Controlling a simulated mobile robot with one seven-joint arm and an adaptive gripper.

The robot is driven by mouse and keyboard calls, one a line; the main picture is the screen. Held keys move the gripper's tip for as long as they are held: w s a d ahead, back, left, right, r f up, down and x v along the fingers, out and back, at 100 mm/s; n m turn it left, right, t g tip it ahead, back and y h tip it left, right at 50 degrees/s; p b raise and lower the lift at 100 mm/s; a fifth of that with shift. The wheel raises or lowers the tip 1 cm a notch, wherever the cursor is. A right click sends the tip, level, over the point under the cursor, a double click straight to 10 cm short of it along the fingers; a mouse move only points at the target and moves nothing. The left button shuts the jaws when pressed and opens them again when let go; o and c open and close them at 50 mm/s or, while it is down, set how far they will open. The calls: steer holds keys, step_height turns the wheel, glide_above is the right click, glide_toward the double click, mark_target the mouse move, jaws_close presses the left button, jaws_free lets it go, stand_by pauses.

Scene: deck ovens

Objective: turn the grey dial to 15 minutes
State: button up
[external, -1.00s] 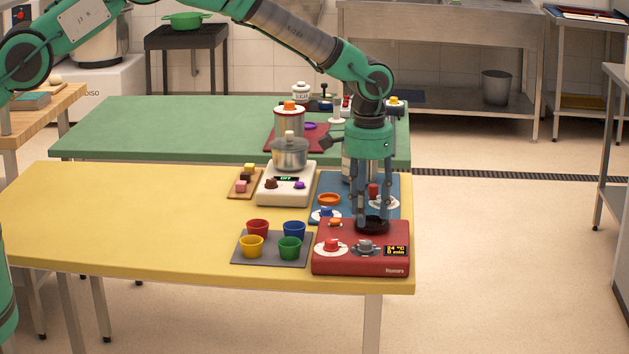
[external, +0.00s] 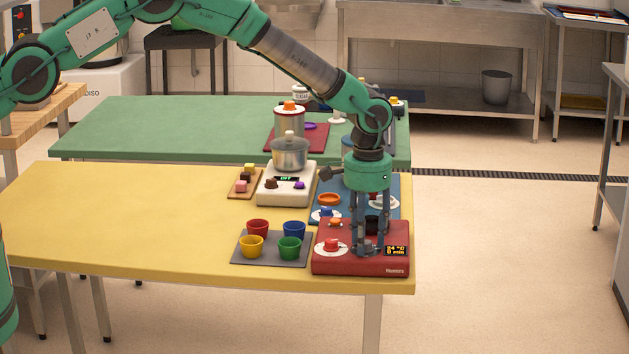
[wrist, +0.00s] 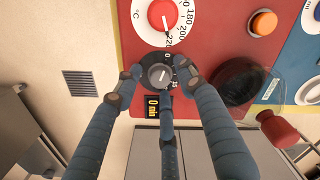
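The grey dial (wrist: 160,75) sits on a black scale disc on the red heater unit (external: 330,265), and shows partly behind the fingers in the external view (external: 367,247). The unit's display (wrist: 152,107) reads 0 min; in the external view its top line seems to read 24 °C. My three-fingered gripper (wrist: 162,82) points down over the dial, with fingers on both sides and one on the display side. Gaps show between the side fingers and the dial, so it looks open. Part of the scale is hidden by the fingers.
A red temperature dial (wrist: 162,15) lies close beside the grey one. An orange button (wrist: 263,23) and a dark round plate (wrist: 238,82) are on the same unit. Coloured cups on a grey tray (external: 240,259) stand to the left. The yellow table (external: 120,215) is clear further left.

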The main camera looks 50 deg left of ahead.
jaws_close()
steer(key=shift+m, duration=0.5)
steer(key=m+b, duration=0.1)
steer(key=m, duration=0.3)
steer(key=m+b, duration=0.1)
steer(key=m, duration=0.4)
steer(key=m+b, duration=0.1)
steer(key=m, duration=1)
steer(key=shift+m, duration=0.3)
